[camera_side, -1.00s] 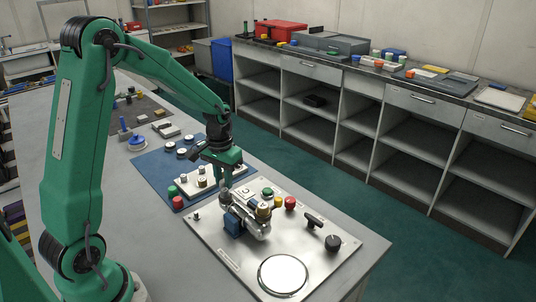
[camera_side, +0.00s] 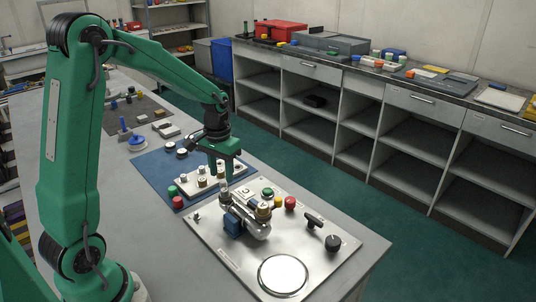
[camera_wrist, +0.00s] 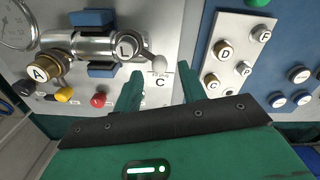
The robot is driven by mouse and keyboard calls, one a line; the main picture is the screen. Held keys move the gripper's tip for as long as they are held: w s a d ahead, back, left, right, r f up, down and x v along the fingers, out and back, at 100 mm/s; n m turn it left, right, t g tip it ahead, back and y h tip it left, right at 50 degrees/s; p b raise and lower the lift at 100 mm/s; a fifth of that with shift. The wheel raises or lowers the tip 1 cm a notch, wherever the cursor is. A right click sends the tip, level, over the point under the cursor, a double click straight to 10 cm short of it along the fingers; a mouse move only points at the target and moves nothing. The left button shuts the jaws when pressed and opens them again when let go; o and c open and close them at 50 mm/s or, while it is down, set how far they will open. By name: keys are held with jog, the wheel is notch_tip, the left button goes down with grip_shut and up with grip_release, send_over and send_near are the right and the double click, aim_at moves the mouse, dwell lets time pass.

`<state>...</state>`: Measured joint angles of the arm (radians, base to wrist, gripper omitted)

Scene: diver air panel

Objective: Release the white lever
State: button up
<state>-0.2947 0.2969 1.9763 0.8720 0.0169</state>
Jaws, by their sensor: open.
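The pale lever (camera_wrist: 158,62) with a rounded end sticks out of the silver valve body (camera_wrist: 95,46) beside the cap marked L (camera_wrist: 127,45), close to a label marked C (camera_wrist: 159,82). In the side view the lever (camera_side: 224,190) is small at the far end of the silver valve on the metal panel (camera_side: 210,238). My gripper (camera_side: 220,179) is above that end, pointing down. In the wrist view my gripper's (camera_wrist: 159,72) two green fingers are apart, with the lever's end showing beyond the gap between them. Nothing is held, and I see no contact with the lever.
The panel carries a brass cap marked A (camera_wrist: 40,68), a red knob (camera_wrist: 98,99), a yellow knob (camera_wrist: 64,93), a black knob (camera_side: 333,242) and a round gauge (camera_side: 283,275). A white plate (camera_side: 187,185) with lettered caps lies beside it on a blue mat (camera_side: 150,172).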

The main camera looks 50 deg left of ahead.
aim_at(222, 181)
jog(key=shift+r, duration=2.35)
jog(key=shift+s+d+r, duration=0.25)
jog(key=shift+d+r, duration=0.05)
jog(key=shift+r, duration=0.1)
jog(key=s+d+r+m+t, duration=0.1)
jog(key=s+d+r, duration=0.3)
jog(key=s, duration=0.4)
jog(key=s+d+r+m+t, duration=0.2)
jog(key=s+d+r+t, duration=0.2)
jog(key=s+d, duration=0.3)
jog(key=shift+s+r+t, duration=0.3)
jog(key=shift+s, duration=0.1)
